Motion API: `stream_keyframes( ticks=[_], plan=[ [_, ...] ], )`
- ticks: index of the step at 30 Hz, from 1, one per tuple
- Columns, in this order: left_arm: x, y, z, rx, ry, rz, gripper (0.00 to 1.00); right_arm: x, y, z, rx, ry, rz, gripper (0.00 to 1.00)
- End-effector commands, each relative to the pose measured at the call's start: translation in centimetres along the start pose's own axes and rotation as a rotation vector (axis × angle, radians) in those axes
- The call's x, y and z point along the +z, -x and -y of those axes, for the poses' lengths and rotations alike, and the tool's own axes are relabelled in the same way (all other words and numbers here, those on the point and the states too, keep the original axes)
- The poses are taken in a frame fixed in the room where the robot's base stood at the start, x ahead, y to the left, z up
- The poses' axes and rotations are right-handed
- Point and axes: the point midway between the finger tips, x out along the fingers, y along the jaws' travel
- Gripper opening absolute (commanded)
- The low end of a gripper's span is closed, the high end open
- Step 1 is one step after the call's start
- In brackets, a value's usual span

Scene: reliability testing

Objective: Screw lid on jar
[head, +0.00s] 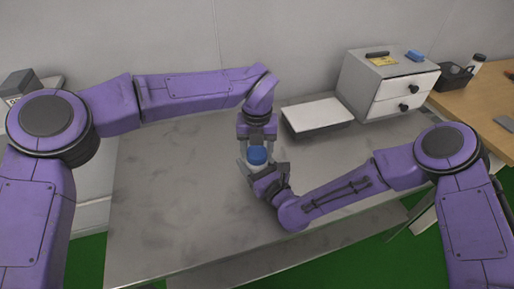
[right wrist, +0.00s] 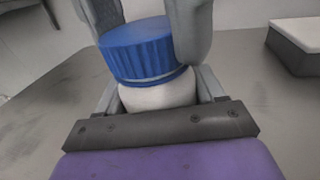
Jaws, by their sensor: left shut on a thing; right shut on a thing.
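A white jar with a blue lid stands upright near the middle of the grey table. The ribbed blue lid (head: 258,156) is on top of the jar and also shows in the right wrist view (right wrist: 145,48). The white jar body (right wrist: 158,96) shows just below it. My left gripper (head: 256,152) comes down from above with its fingers shut on the lid, one on each side. My right gripper (head: 258,169) reaches in low from the right and is shut on the jar body. The lower jar is hidden behind the right gripper. I cannot tell how tightly the lid sits.
A white-topped flat box (head: 317,117) lies on the table (head: 170,190) behind and right of the jar. A drawer cabinet (head: 385,83) stands at the back right. A black bin (head: 454,76) is on the wooden desk at the far right. The table's left side is clear.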

Motion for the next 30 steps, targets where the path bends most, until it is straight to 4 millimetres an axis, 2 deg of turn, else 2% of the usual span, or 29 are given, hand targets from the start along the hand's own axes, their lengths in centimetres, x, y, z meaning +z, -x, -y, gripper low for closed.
stream_keyframes(
  ticks=[6,10,14,15,17,18,26,30],
  plan=[
    [0.0,-0.1,0.0,-0.001,-0.654,-0.001,0.22,0.0,0.0,0.0,0.000,0.000,-0.001,0.00],
    [0.0,0.0,0.0,-0.001,-0.929,0.000,0.22,0.0,0.0,0.0,0.000,0.000,-0.001,0.00],
    [0.0,0.0,0.0,-0.001,-0.930,0.000,0.22,0.0,0.0,0.0,0.000,0.000,-0.001,0.00],
    [0.0,0.0,0.0,-0.001,-0.930,0.000,0.62,0.0,0.0,0.0,0.000,0.000,-0.001,0.00],
    [0.0,0.0,0.0,0.000,-0.929,0.000,0.82,0.0,0.0,0.0,0.000,0.000,-0.001,0.00],
    [0.0,0.0,0.0,0.000,-0.929,0.000,0.84,0.0,0.0,0.0,0.000,0.000,-0.001,0.00],
    [0.0,0.0,0.0,0.000,-0.927,0.001,0.84,0.0,0.0,0.0,0.000,0.000,-0.001,0.00],
    [0.1,1.1,0.0,0.000,-0.926,0.003,0.84,0.0,0.0,0.0,0.000,0.000,-0.001,0.00]
  ],
)
